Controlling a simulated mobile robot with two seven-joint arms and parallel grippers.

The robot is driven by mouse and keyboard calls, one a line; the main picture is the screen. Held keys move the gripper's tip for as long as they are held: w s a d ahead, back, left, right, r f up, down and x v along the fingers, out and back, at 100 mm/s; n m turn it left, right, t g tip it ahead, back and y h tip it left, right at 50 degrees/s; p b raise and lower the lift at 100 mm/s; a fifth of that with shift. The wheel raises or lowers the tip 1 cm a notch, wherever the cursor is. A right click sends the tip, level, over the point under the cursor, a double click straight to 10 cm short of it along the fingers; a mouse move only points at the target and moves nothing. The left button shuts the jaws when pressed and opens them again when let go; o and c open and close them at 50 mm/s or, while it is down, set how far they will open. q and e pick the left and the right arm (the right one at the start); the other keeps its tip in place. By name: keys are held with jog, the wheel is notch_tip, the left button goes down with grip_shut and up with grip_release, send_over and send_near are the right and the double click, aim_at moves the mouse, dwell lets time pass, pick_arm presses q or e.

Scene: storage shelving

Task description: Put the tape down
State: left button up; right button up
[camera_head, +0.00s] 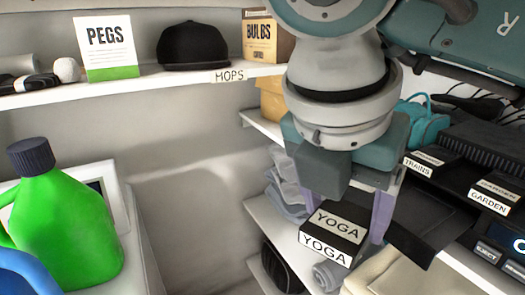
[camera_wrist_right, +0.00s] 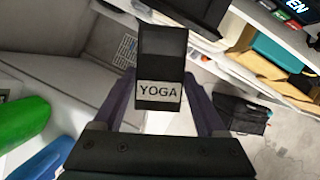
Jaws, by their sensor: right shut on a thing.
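The tape is a black box-shaped cassette (camera_head: 352,217) with white YOGA labels on two faces. In the head view it is at lower right of centre, in front of the shelves. My right gripper (camera_head: 342,208) points down and is shut on it, with a purple finger showing at its right side. In the right wrist view, the tape (camera_wrist_right: 161,68) stands between the two purple fingers, its YOGA label facing the camera. It appears held up in the air; its underside is hidden. My left gripper is in neither view.
Tapes labelled TRAINS (camera_head: 425,164) and GARDEN (camera_head: 493,194) lie at the right, near a black device with an EJECT button (camera_head: 487,252). A green jug (camera_head: 65,230) stands at the left. The upper shelf (camera_head: 150,84) holds a PEGS box (camera_head: 106,45) and black cap (camera_head: 194,47).

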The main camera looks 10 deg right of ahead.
jog(key=w+d+m+b, duration=0.2)
jog(key=w+d+b, duration=0.35)
jog(key=d, duration=0.25)
notch_tip(320, 180, up, 4)
jog(key=f+m+g+b, duration=0.1)
jog(key=m+b, duration=0.1)
jog(key=b, duration=0.1)
send_over(412, 212)
jog(key=a, duration=0.2)
jog(key=shift+g+h, duration=0.3)
jog(key=shift+h, duration=0.1)
jog(key=f, duration=0.2)
jog(key=f+p, duration=0.1)
jog(key=f, duration=0.2)
jog(key=f+p, duration=0.1)
jog(key=f, duration=0.2)
jog(key=shift+s+d, duration=0.3)
jog(key=shift+f, duration=0.35)
jog(key=shift+f, duration=0.1)
jog(key=shift+f, duration=0.1)
jog(key=o, duration=1.4)
